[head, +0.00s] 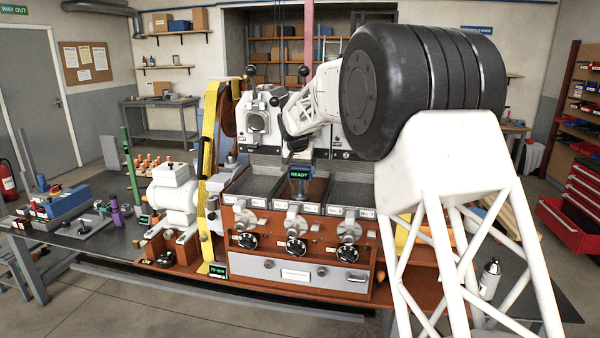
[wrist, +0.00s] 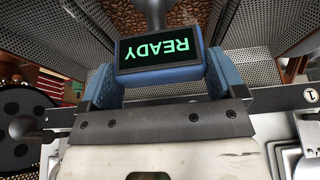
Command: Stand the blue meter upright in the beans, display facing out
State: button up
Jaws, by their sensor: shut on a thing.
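The blue meter (head: 300,174) is in the head view, over the middle tray of the machine. Its dark display reads READY in green, right way up and turned towards the head camera. In the wrist view the meter (wrist: 160,52) shows its display upside down, with a grey stem running away from me. My gripper (head: 299,158) comes down from above and is shut on the meter; its jaws (wrist: 158,82) show at both sides of it. Brown beans (head: 319,188) show in the middle tray around the meter. Whether the stem's tip is in the beans is hidden.
A grey tray (head: 258,183) lies left of the middle one and another (head: 356,193) lies right; both look empty. Valves and handwheels (head: 297,246) line the machine's front. A yellow strip (head: 208,150) stands at the left. Machine heads rise behind the trays.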

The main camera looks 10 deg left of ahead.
jog(key=shift+f, duration=0.8)
jog(key=o, duration=1.2)
jog(key=shift+f, duration=0.15)
jog(key=shift+c, duration=0.2)
jog(key=shift+r, duration=0.2)
jog(key=v, duration=1.2)
jog(key=shift+s+d, duration=0.1)
